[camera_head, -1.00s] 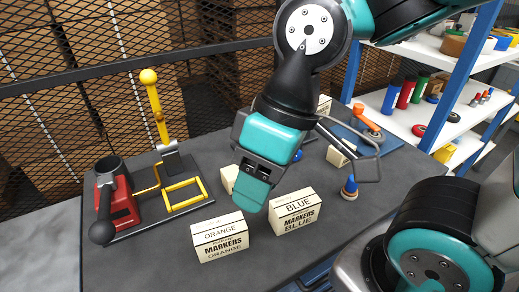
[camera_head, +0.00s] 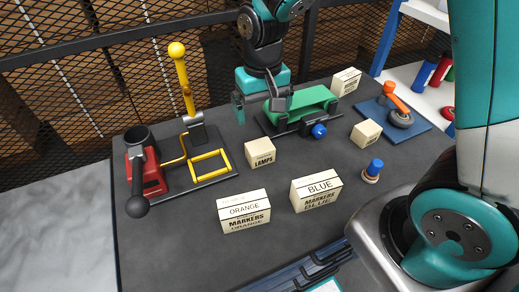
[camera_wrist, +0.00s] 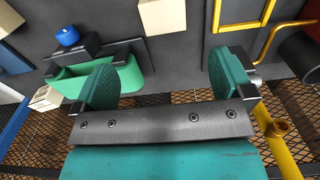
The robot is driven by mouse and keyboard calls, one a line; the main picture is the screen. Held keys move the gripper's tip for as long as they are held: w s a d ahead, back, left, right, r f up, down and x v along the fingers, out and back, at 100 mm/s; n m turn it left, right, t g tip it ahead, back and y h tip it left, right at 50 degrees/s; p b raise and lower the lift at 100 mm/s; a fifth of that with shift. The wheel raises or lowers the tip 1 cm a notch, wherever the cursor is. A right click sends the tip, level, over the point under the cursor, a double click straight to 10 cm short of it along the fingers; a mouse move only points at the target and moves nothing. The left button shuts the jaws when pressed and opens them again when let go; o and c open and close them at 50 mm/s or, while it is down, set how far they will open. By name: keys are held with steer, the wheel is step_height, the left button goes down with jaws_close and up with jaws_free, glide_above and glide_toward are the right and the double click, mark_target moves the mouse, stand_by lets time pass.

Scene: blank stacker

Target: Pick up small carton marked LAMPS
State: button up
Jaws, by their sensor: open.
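The small carton marked LAMPS (camera_head: 260,153) is cream-coloured and stands upright on the dark table, between the yellow frame and the green device. My gripper (camera_head: 257,104) is beyond it, towards the mesh at the back, open and apart from the carton. In the wrist view my gripper (camera_wrist: 168,80) shows two green fingers spread wide with nothing between them. A plain cream carton face (camera_wrist: 162,15), which by its place looks like the LAMPS carton, is at the top edge of that view, ahead of the fingers and partly cut off.
Larger cartons marked ORANGE (camera_head: 244,212) and BLUE (camera_head: 316,190) stand in front. A green vise-like device (camera_head: 302,103) is to the right, a yellow-handled press (camera_head: 186,95) to the left. More small cartons (camera_head: 366,133) stand right. Wire mesh (camera_head: 120,70) borders the back.

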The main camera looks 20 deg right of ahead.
mark_target(260, 146)
step_height(260, 146, down, 8)
steer(key=shift+f+p, duration=0.1)
steer(key=shift+p, duration=0.3)
steer(key=shift+a+f+p, duration=0.15)
steer(key=shift+f+p, duration=0.2)
steer(key=shift+f, duration=0.9)
steer(key=shift+a+f+p, duration=0.1)
steer(key=shift+f+p, duration=0.25)
steer(key=shift+f, duration=0.9)
steer(key=c, duration=1)
